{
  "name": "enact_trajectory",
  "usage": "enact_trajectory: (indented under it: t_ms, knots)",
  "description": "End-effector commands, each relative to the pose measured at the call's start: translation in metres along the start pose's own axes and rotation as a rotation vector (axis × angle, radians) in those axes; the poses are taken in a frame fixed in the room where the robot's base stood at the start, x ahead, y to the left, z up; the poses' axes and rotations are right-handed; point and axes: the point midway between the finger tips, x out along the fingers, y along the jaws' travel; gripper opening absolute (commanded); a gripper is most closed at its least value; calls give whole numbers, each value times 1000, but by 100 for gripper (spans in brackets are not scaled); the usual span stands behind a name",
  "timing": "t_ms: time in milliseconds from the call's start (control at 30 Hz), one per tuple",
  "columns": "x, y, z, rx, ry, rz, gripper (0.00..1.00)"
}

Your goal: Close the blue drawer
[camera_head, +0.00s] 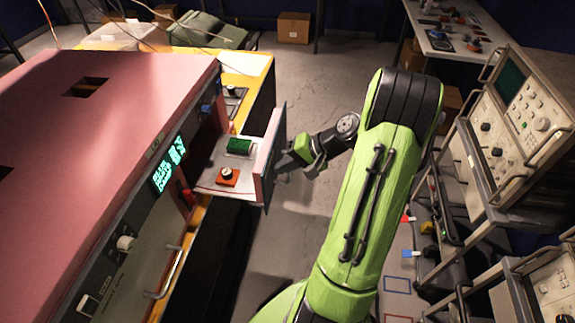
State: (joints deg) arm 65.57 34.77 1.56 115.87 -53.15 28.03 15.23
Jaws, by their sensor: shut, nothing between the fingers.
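An open drawer (270,150) sticks out to the right from the pink machine. Its upright front panel looks greyish with a dark bluish edge, so its blue colour is not clear. In its tray lie a green block (240,146) and an orange-red piece with a round knob (228,177). My gripper (281,166) is shut and empty, just to the right of the drawer's outer face. Its tips are dark and small, and I cannot tell whether they touch the panel.
The pink machine (100,80) fills the left, with a green display (168,166) and a metal handle (170,272). A rack with an oscilloscope (525,110) stands close on the right of my arm. Clear floor (300,90) lies beyond the drawer.

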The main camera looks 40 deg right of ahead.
Motion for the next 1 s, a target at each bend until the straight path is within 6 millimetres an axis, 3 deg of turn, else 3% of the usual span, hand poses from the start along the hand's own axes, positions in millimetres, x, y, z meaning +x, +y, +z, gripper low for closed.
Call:
enact_trajectory:
  t_ms: [267, 700, 1000]
  knots:
    - [33, -32, 2, -6, -7, -3, 0]
    - [111, -104, 2, -5, -5, -2, 0]
    - [143, -134, 1, -3, -2, -2, 0]
